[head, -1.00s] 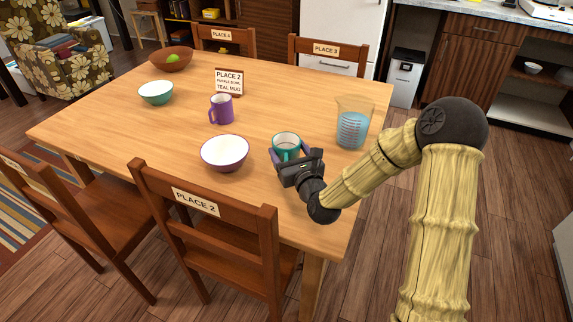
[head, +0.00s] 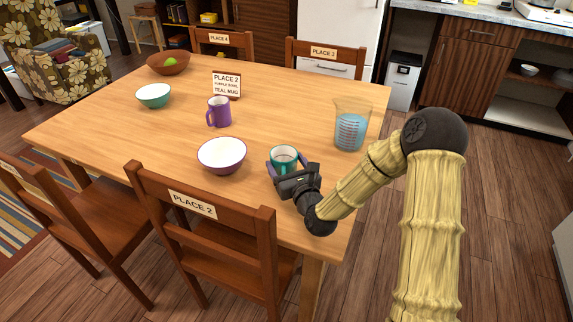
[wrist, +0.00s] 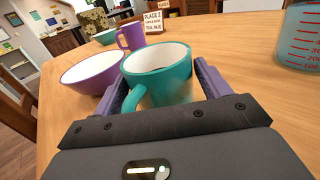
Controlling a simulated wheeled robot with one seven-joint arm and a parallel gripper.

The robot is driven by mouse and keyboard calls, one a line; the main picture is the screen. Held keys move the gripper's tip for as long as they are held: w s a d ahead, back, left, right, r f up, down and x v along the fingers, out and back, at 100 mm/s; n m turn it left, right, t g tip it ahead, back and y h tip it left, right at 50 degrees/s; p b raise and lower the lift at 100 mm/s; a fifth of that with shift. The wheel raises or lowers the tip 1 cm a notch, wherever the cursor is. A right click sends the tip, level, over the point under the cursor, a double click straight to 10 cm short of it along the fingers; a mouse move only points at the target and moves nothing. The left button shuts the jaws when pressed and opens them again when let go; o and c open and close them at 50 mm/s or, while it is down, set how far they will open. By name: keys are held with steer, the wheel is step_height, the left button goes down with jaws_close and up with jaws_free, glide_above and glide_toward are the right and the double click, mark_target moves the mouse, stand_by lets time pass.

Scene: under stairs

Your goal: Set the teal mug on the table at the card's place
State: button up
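The teal mug (head: 283,157) is upright at the table's near right part, between the fingers of my gripper (head: 284,168). In the wrist view, the purple-grey fingers (wrist: 167,80) lie along both sides of the mug (wrist: 160,84), shut on it, with its handle toward me. I cannot tell whether its base touches the table. The card (head: 226,84) stands farther back and reads "PLACE 2, purple bowl, teal mug". The near chair (head: 193,204) carries a "PLACE 2" label. The wooden table (head: 120,125) bears all but the chair.
A purple bowl (head: 222,156) is just left of the teal mug. A purple mug (head: 219,112) stands in front of the card. A measuring jug (head: 351,125) with blue liquid is to the right. A teal bowl (head: 154,96) and brown bowl (head: 168,63) are farther left.

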steer(key=shift+o, duration=1.3)
steer(key=shift+r, duration=0.15)
steer(key=p+v, duration=0.1)
steer(key=v, duration=0.9)
steer(key=shift+w+r+p, duration=0.1)
steer(key=shift+r+p, duration=0.15)
steer(key=shift+p, duration=0.15)
steer(key=shift+d+p, duration=0.1)
steer(key=shift+p, duration=0.9)
steer(key=p, duration=0.3)
steer(key=shift+s+d+p, duration=0.2)
steer(key=shift+p, duration=0.1)
steer(key=shift+s+p, duration=0.1)
steer(key=shift+p, duration=0.3)
steer(key=s+p, duration=0.1)
steer(key=p, duration=0.1)
steer(key=shift+d+p, duration=0.1)
steer(key=shift+p, duration=0.2)
steer(key=shift+s+f+p, duration=0.15)
steer(key=shift+s+p, duration=0.05)
steer(key=shift+p, duration=0.3)
